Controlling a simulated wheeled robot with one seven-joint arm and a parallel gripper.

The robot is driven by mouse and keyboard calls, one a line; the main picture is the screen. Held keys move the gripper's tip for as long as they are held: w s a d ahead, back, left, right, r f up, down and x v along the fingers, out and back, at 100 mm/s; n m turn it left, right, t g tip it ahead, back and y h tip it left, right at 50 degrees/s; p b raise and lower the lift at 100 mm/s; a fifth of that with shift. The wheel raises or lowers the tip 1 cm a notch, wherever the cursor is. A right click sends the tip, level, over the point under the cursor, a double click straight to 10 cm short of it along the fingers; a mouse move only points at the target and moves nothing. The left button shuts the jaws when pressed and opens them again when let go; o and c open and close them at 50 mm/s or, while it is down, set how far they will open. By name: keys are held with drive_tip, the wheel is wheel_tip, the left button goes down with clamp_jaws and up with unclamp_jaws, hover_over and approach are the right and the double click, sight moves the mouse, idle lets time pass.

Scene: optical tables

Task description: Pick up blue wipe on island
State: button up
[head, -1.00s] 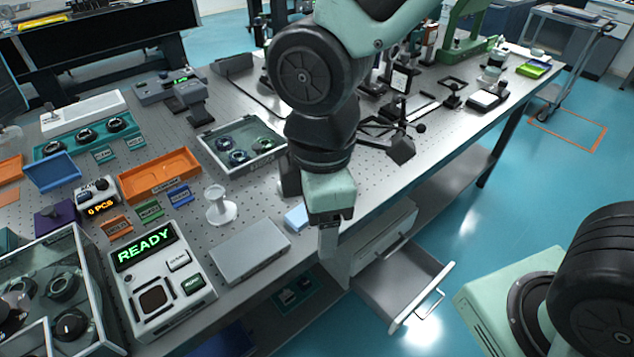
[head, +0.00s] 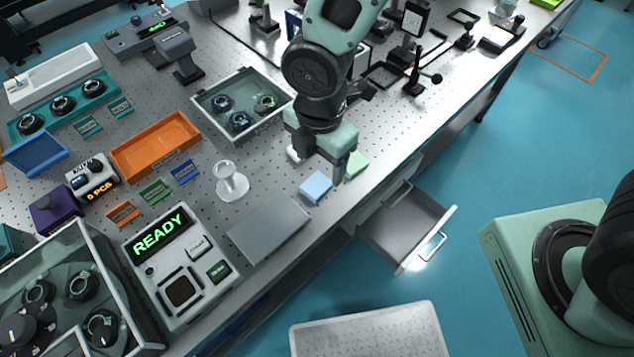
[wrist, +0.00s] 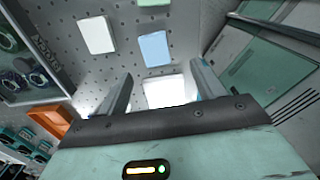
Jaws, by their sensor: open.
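The blue wipe (head: 315,186) is a small light-blue square lying flat on the island, near its front edge. In the wrist view the blue wipe (wrist: 154,49) lies just beyond the gap between the fingers. My gripper (head: 338,170) is above the island, just right of the blue wipe in the head view. In the wrist view my gripper (wrist: 161,72) has its fingers apart, with nothing held. A green wipe (head: 356,164) lies to the right, partly behind my gripper. A white wipe (head: 294,153) lies behind the blue one, partly hidden by my gripper.
A grey flat box (head: 268,229) and a clear spool-like stand (head: 230,182) are left of the wipes. A glass-lidded case (head: 243,104) stands behind. An open drawer (head: 408,225) juts out below the front edge. A bright pale surface (wrist: 165,92) shows between the fingers.

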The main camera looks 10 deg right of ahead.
sight(317, 184)
drive_tip(key=shift+w+a+f+p, duration=0.1)
drive_tip(key=shift+w+f+p, duration=0.2)
drive_tip(key=shift+f, duration=1.65)
drive_tip(key=shift+w+a+f+p, duration=0.1)
drive_tip(key=shift+f+p, duration=0.25)
drive_tip(key=shift+f, duration=1.6)
drive_tip(key=c, duration=1)
